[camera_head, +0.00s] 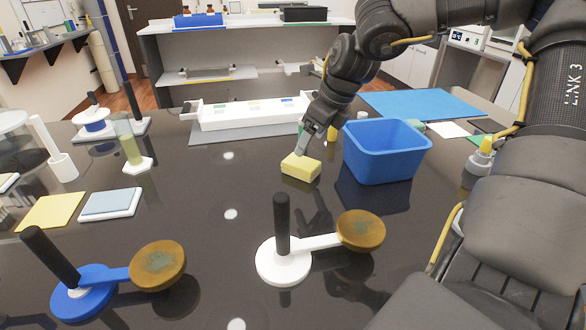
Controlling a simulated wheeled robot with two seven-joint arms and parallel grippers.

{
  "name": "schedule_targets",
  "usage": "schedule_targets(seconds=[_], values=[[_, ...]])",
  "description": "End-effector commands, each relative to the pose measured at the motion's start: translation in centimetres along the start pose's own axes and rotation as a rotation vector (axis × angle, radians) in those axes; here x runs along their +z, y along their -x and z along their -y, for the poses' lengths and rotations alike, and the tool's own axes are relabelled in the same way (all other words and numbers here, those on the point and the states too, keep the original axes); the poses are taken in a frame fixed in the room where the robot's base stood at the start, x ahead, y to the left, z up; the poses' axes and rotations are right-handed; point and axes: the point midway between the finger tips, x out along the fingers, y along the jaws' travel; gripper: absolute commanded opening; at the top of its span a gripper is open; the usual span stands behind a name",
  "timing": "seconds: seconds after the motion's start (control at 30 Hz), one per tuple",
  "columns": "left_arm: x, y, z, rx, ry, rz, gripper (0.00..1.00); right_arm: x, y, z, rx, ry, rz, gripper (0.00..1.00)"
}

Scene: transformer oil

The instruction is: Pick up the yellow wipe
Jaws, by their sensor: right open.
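The yellow wipe (301,167), a small block-shaped pad, sits on the dark glossy table left of the blue bin. My right gripper (303,146) reaches down from the upper right, open, with its fingertips at the wipe's top and back edge. I cannot tell whether the fingers touch the wipe, and its far side is partly hidden by them. My left gripper is not in view.
The blue bin (386,150) stands close right of the wipe. A white tray (250,115) lies behind it. In front are a white-based stand (283,262) and a blue-based stand (84,303) with brown discs. A yellow sheet (50,211) lies at left.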

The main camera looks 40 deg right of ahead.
Motion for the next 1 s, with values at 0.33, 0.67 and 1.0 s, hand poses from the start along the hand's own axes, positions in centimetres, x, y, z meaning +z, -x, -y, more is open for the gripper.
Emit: schedule_targets(seconds=[0.33, 0.67, 1.0], values=[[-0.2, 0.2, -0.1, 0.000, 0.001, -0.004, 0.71, -0.1, -1.9, -0.1, 0.001, 0.000, 0.000, 0.75], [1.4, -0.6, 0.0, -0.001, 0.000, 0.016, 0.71, -0.5, -6.2, -0.3, 0.000, -0.002, -0.002, 0.75], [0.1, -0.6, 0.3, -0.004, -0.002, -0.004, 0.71, -0.5, -6.8, -0.3, -0.001, -0.001, 0.002, 0.73]])
